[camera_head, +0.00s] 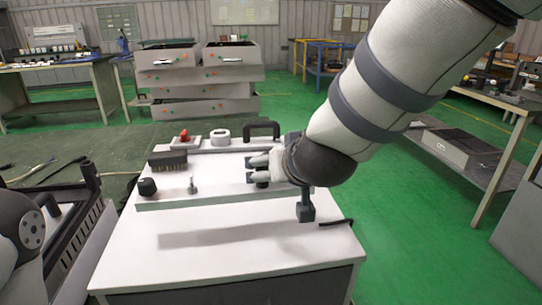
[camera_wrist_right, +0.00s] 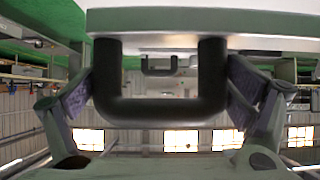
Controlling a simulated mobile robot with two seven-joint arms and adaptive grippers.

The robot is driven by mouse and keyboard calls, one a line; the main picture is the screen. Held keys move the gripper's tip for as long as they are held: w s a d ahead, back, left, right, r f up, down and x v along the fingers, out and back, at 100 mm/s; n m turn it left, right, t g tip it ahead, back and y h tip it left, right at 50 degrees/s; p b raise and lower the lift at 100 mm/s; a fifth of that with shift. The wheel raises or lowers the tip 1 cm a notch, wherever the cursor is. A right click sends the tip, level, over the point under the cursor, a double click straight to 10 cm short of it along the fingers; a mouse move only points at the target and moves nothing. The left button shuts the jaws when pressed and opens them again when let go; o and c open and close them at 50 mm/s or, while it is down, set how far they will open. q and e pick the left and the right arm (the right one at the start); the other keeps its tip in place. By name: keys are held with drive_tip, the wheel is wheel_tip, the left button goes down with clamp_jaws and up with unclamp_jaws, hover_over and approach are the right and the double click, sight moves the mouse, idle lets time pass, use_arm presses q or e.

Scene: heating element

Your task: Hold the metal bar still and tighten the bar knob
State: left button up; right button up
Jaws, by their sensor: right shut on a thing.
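A pale metal bar (camera_head: 215,200) runs along the front edge of the white board on the table. A black round knob (camera_head: 147,187) sits near its left end; I cannot tell for sure that it is the bar knob. My right gripper (camera_head: 251,171) reaches in from the right over the board. In the right wrist view its two fingers (camera_wrist_right: 158,88) press the sides of a black U-shaped handle (camera_wrist_right: 160,110), fixed to a pale metal edge (camera_wrist_right: 200,20). My left gripper is not in view.
Another black handle (camera_head: 262,126), a white ring (camera_head: 220,137), a red part (camera_head: 184,136) and a dark ribbed block (camera_head: 167,160) are at the board. A small black rod (camera_head: 336,222) lies at the right of the white table (camera_head: 230,262). Its front is clear.

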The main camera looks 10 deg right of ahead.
drive_tip(key=shift+f, duration=3.8)
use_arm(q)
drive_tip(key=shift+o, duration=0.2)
use_arm(e)
drive_tip(key=shift+f, duration=0.2)
drive_tip(key=shift+s, duration=0.1)
